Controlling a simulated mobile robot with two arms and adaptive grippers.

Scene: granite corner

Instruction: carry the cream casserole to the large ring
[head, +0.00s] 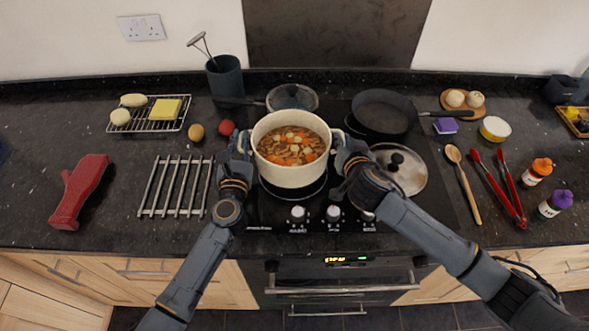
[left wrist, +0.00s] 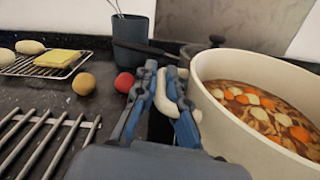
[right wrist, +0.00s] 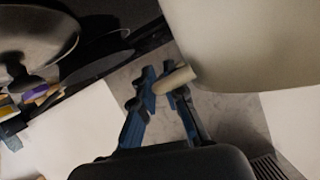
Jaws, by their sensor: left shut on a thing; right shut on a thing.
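The cream casserole (head: 291,172), full of stew with carrots and mushrooms, is upright over the front of the hob. A dark ring (head: 293,190) shows under its front edge; I cannot tell whether the pot touches it. My left gripper (head: 240,148) is shut on the left handle, which shows between its fingers in the left wrist view (left wrist: 163,95). My right gripper (head: 346,148) is shut on the right handle, which shows in the right wrist view (right wrist: 174,80). The pot wall fills the right of the left wrist view (left wrist: 215,110).
A lidded dark pan (head: 292,97) stands right behind the casserole. A black frying pan (head: 383,112) is at the back right, a glass lid (head: 400,170) at the right. A metal trivet (head: 175,188) lies to the left, with a red tomato (head: 227,127) behind my left gripper.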

